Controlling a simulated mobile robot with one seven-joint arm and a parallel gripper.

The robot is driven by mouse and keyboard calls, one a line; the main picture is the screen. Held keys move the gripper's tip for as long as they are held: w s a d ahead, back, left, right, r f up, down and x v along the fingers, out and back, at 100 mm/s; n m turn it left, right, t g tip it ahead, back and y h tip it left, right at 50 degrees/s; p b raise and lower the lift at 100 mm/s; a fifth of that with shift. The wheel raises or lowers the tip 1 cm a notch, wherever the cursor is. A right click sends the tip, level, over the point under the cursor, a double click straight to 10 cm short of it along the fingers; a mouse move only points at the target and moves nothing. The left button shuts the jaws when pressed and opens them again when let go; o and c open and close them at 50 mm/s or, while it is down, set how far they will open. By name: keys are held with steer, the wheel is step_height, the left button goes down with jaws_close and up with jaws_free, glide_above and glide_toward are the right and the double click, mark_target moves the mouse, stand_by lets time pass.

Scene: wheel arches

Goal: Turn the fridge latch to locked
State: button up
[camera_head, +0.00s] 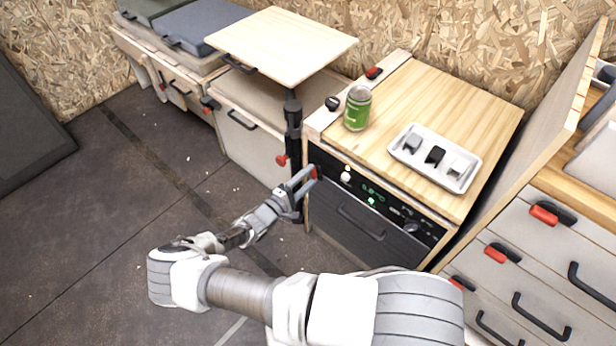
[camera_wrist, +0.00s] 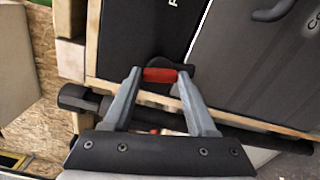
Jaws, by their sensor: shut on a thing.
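The fridge (camera_head: 345,222) is the low unit with a dark grey door, a bar handle and a black control panel above. Its latch (camera_wrist: 160,75) is a red tab on a dark base at the panel's edge; in the head view a bit of its red (camera_head: 314,172) shows at my fingertips. My gripper (camera_head: 306,178) is at the fridge's upper left front corner. In the wrist view my gripper (camera_wrist: 159,77) has its two grey fingers closed on the ends of the red tab. Whether the latch is at locked cannot be read.
A black post (camera_head: 293,130) carrying a wooden tabletop (camera_head: 283,45) stands just left of my gripper. On the fridge's wooden top are a green can (camera_head: 357,108) and a white tray (camera_head: 408,152) with small items. Drawers (camera_head: 530,255) stand at the right. The floor at left is clear.

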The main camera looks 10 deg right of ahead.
steer(key=shift+m, duration=1.2)
steer(key=o, duration=1.4)
steer(key=shift+c, duration=0.2)
steer(key=shift+a, duration=0.15)
steer(key=p+v, duration=0.1)
steer(key=v, duration=1.6)
steer(key=shift+s+p, duration=0.15)
steer(key=shift+p, duration=0.2)
